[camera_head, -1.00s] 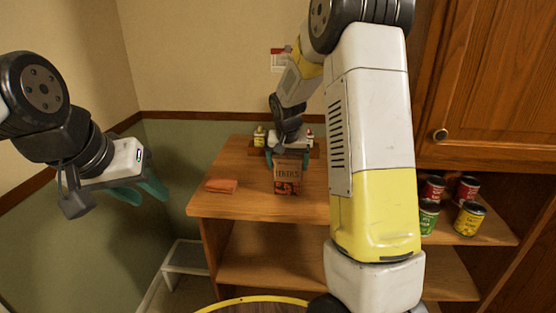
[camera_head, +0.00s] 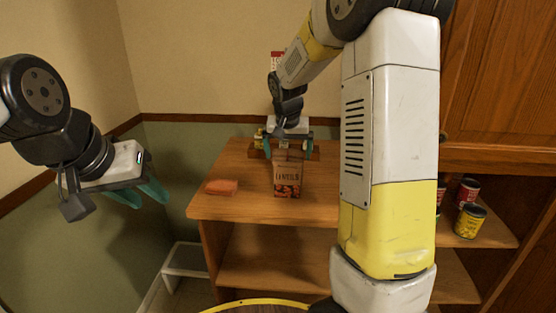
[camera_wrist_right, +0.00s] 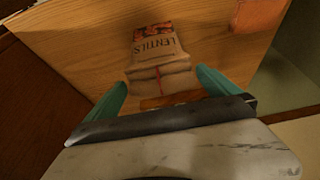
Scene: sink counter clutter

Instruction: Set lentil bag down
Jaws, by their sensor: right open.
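The lentil bag (camera_head: 288,178), brown with a "LENTILS" label and a picture band, stands upright on the wooden counter (camera_head: 238,207). In the right wrist view the bag (camera_wrist_right: 157,45) shows its folded top toward my fingers. My right gripper (camera_head: 289,146) is above and behind the bag, open, with its teal fingers (camera_wrist_right: 162,88) spread on either side of the bag's top and apart from it. My left gripper (camera_head: 140,195) hangs empty in the air left of the counter, its teal fingers apart.
An orange-red folded cloth or sponge (camera_head: 221,187) lies left of the bag. Small bottles stand at the back by a wooden rack (camera_head: 315,150). Cans (camera_head: 469,220) sit on the right shelf, partly hidden by my right arm. A white stool (camera_head: 184,262) stands below left.

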